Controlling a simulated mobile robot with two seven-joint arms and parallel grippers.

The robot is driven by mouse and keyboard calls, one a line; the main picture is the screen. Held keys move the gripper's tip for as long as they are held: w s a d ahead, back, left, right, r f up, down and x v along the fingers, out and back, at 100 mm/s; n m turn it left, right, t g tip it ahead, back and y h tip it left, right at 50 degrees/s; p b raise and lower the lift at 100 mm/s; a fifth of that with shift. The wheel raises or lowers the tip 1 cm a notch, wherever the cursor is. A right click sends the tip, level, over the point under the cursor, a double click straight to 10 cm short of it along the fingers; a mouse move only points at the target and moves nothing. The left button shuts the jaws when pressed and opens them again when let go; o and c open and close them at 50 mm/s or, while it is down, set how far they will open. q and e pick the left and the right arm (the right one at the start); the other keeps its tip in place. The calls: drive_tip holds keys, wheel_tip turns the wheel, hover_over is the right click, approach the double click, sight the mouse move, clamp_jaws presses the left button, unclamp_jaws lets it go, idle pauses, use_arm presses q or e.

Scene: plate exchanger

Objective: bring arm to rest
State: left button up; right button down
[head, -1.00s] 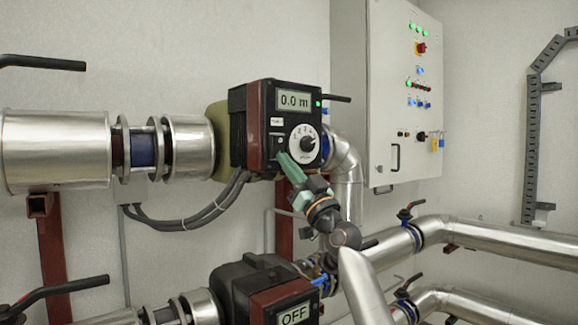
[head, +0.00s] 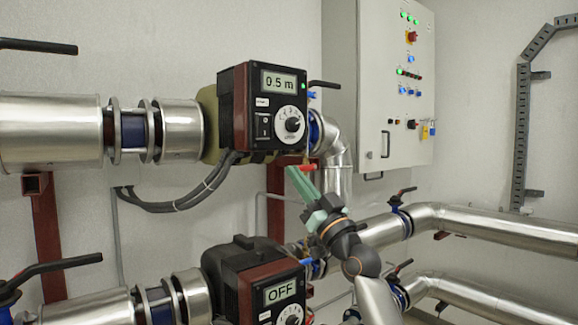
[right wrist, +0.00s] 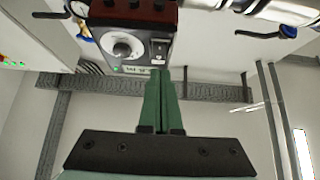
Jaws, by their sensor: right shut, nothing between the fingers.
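My right gripper (head: 292,170) has green fingers, shut together with nothing between them. Its tips are just below the upper pump box (head: 240,112), apart from the front panel as far as I can tell. The box has a lit display (head: 279,82) reading 0.5 m, a round dial (head: 291,125) and a switch (head: 263,125). In the right wrist view the shut fingers (right wrist: 161,78) point at the lower part of the picture's pump panel, with its dial (right wrist: 121,48) and switch (right wrist: 159,50). My left gripper is not in view.
A lower pump (head: 262,275) shows OFF on its display. Metal pipes (head: 490,226) with valve levers run right of my right arm. A control cabinet (head: 385,90) hangs on the wall behind. Black cables (head: 180,205) loop below the upper pump.

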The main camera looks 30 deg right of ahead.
drive_tip(key=shift+v, duration=0.75)
drive_tip(key=shift+w+f, duration=0.1)
drive_tip(key=shift+f, duration=0.05)
drive_tip(key=a+f+g+p, duration=0.1)
drive_tip(key=a+f+g, duration=0.25)
drive_tip(key=f, duration=0.85)
drive_tip(key=a+f+g, duration=0.2)
drive_tip(key=a+f, duration=0.2)
drive_tip(key=f, duration=0.8)
drive_tip(key=a+f+g+p, duration=0.1)
drive_tip(key=a+f+g, duration=0.2)
drive_tip(key=f, duration=1)
drive_tip(key=s+a+f+n+g, duration=0.1)
drive_tip(key=s+a+f+g, duration=0.15)
drive_tip(key=s+f, duration=0.35)
drive_tip(key=s+a+f+g, duration=0.1)
drive_tip(key=s+a+f, duration=0.3)
drive_tip(key=f, duration=0.5)
drive_tip(key=s+a+f+g, duration=0.2)
drive_tip(key=s+f, duration=0.3)
drive_tip(key=s, duration=0.4)
drive_tip(key=s+a+f+g+p, duration=0.1)
drive_tip(key=s+a+f+g, duration=0.1)
drive_tip(key=s+f, duration=0.4)
drive_tip(key=s+a, duration=0.1)
drive_tip(key=s, duration=0.3)
